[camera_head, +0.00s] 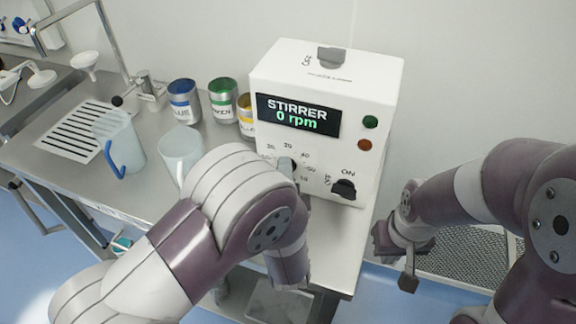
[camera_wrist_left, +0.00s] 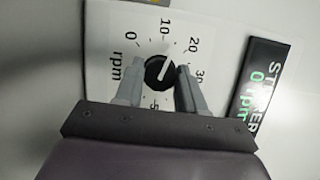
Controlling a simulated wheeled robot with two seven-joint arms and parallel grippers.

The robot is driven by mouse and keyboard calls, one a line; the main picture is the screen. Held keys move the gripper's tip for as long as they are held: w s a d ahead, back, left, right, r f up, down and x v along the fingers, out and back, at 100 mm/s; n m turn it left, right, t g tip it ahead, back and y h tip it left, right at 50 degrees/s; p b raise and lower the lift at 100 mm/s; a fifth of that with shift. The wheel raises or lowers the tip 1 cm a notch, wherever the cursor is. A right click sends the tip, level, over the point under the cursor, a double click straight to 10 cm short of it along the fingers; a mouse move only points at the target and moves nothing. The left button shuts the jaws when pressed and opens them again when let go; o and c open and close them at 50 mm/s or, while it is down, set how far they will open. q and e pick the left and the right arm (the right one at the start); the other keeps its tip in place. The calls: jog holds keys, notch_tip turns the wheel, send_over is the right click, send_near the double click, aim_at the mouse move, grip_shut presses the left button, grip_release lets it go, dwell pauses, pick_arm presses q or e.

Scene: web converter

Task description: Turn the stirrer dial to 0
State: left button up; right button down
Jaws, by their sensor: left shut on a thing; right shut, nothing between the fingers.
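The white stirrer box (camera_head: 345,70) stands on the steel bench, its display (camera_head: 298,116) reading "STIRRER 0 rpm". In the left wrist view the black stirrer dial (camera_wrist_left: 158,73) has a scale marked rpm. Its white pointer line leans towards the part between 10 and 20. My left gripper (camera_wrist_left: 160,84) is shut on the dial, one finger on each side. In the head view my left arm hides most of the dial's lower scale and my gripper. My right gripper (camera_head: 408,268) is shut and empty, right of the box and apart from it.
A black ON switch (camera_head: 344,189), a green button (camera_head: 371,122) and an orange button (camera_head: 365,145) are on the box front. Blue (camera_head: 184,100), green (camera_head: 223,98) and yellow cans stand left, with jugs (camera_head: 119,142) near the sink.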

pick_arm(q)
jog(key=shift+a+r+n+g+h+p, duration=0.1)
jog(key=shift+n+g+h+p, duration=0.65)
jog(key=shift+n, duration=0.85)
jog(key=shift+d+r+n+g+h+p, duration=0.2)
jog(key=shift+n+g+p, duration=0.4)
jog(key=shift+n+p, duration=0.7)
jog(key=shift+a+r+n+g+h+p, duration=0.15)
jog(key=shift+n+g+h+p, duration=0.45)
jog(key=shift+n, duration=1.3)
jog(key=shift+f, duration=0.1)
jog(key=o, duration=1.1)
jog(key=shift+c, duration=0.2)
jog(key=shift+s, duration=0.1)
jog(key=v, duration=1.3)
jog(key=shift+r, duration=0.25)
